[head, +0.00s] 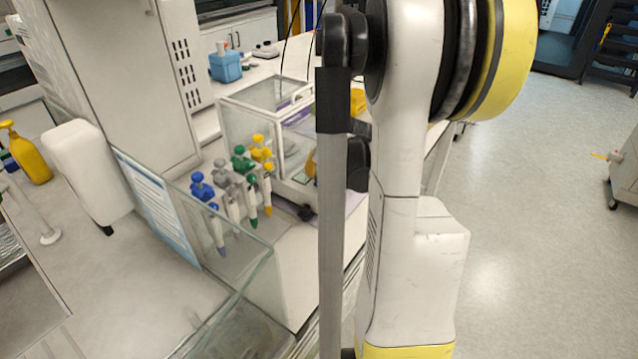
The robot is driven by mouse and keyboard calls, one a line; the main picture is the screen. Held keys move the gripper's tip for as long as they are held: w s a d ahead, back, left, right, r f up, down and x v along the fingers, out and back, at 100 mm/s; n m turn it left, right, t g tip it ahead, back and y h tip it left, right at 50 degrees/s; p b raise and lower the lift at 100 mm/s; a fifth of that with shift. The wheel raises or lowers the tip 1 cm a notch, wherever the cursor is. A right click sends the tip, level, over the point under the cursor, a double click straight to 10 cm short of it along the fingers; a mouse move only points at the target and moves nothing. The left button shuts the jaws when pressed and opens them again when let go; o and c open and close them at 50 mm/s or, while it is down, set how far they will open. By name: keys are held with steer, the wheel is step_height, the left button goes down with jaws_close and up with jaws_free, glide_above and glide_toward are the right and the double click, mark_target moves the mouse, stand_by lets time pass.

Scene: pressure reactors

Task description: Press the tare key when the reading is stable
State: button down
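A glass-walled box that looks like a balance with a draft shield (250,122) stands on the bench behind a row of pipettes. Its right part is hidden behind my arm, which runs down the middle of the head view. I cannot make out a tare key or a display reading. My gripper is not visible in the head view; only the white and yellow links of my arm show. A small yellow patch (357,102) shows beside the arm near the box, and I cannot tell what it is.
Blue, grey, green and yellow pipettes (240,185) stand in front of the box. A clear glass panel (215,290) rises nearer. A white dispenser (85,172), a yellow bottle (28,152) and a blue container (225,66) are also there. Open floor (535,200) lies right.

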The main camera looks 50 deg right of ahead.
mark_target(316, 183)
steer(key=shift+f+b, duration=0.4)
steer(key=shift+f, duration=0.05)
stand_by(0.4)
stand_by(0.3)
steer(key=shift+r+p, duration=0.65)
steer(key=shift+r, duration=0.2)
step_height(316, 183, up, 5)
steer(key=p, duration=0.4)
steer(key=shift+r, duration=0.1)
stand_by(0.7)
